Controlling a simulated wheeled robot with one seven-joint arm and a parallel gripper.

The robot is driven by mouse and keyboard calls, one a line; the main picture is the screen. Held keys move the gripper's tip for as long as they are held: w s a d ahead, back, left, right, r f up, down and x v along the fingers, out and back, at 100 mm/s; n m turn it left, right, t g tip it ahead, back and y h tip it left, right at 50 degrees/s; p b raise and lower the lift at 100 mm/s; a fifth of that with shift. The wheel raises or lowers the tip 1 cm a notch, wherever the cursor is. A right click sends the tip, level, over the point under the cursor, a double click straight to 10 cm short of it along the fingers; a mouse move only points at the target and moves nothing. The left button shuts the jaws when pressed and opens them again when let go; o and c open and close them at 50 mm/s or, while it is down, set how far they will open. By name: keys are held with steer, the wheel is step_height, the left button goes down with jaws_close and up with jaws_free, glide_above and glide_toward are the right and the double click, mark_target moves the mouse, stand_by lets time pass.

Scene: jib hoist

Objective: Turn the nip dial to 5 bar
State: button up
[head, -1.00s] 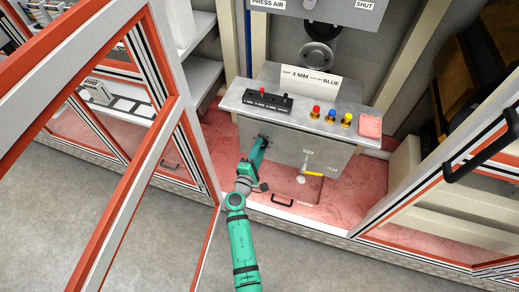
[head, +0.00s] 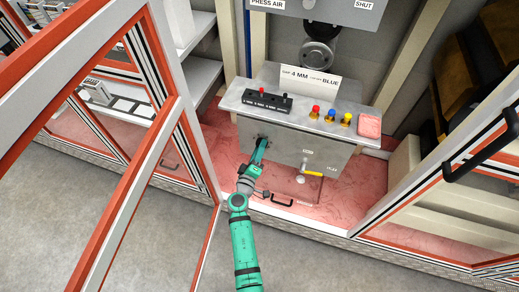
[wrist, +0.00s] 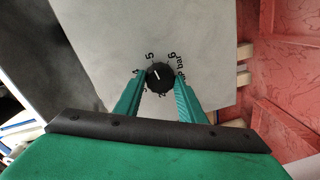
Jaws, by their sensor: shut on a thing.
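The nip dial (wrist: 159,76) is a round black knob with a white pointer line on a grey panel. In the wrist view the pointer line points up and slightly left, close to the printed 5; a 6 shows to its right, and other marks are partly hidden. My gripper (wrist: 158,84) has one green finger on each side of the dial and is shut on it. In the head view my gripper (head: 262,142) reaches the left part of the grey cabinet front (head: 290,150), and the arm hides most of the dial there.
A yellow-handled valve (head: 312,173) is to the right on the same front. Red, blue and yellow buttons (head: 330,116) and a black block (head: 267,101) sit on top. Open orange-framed doors (head: 125,170) stand left and right (head: 450,175).

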steer(key=shift+d+f, duration=0.1)
stand_by(0.3)
steer(key=o, duration=1)
steer(key=shift+o, duration=0.2)
steer(key=v, duration=1.1)
